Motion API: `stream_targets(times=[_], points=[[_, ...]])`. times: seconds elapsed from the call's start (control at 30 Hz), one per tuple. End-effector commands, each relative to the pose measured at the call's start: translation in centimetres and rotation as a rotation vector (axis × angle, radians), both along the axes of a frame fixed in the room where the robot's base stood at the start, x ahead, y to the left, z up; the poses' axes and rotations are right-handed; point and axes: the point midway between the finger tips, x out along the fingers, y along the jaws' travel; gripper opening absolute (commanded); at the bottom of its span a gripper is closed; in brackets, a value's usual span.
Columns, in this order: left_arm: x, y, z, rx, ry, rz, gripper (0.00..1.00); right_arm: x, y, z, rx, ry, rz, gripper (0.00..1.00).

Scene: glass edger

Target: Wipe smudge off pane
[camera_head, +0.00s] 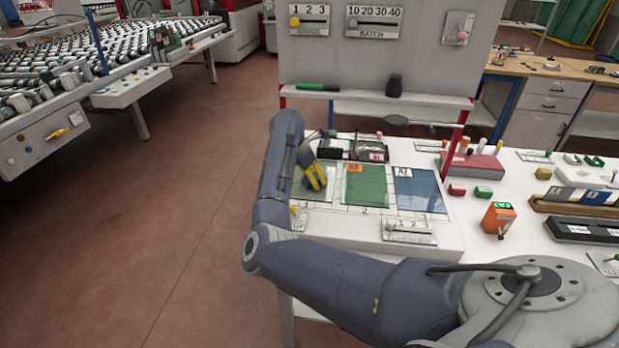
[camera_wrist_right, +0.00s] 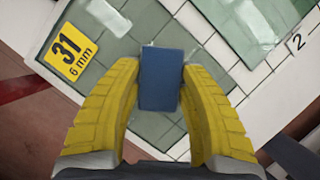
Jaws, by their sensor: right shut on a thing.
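My right gripper (camera_head: 316,177) is over the leftmost pane (camera_head: 325,195), a clear pale-green sheet on the white bench. In the right wrist view the yellow fingers (camera_wrist_right: 160,90) are shut on a small blue block (camera_wrist_right: 160,70), one on each side. I cannot tell whether the block touches the glass. Pale patches show on the glass, but I cannot tell smudge from reflection. My left gripper is not in view.
A green pane (camera_head: 365,188) and a blue pane (camera_head: 418,192) lie to the right. A slider plate (camera_head: 409,230) is in front of them. A grey board (camera_head: 380,60) rises behind.

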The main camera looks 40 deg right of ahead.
Motion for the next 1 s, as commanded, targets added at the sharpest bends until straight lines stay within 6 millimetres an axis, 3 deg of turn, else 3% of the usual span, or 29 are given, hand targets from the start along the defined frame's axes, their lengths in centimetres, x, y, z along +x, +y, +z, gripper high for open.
stream_targets(times=[0.47, 1.0], points=[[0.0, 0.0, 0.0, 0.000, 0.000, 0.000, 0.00, -1.6, -1.5, -0.2, 0.002, 0.003, -0.002, 0.19], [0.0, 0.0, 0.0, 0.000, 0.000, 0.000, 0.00, 0.6, 0.7, 0.1, 0.002, 0.001, 0.001, 0.19]])
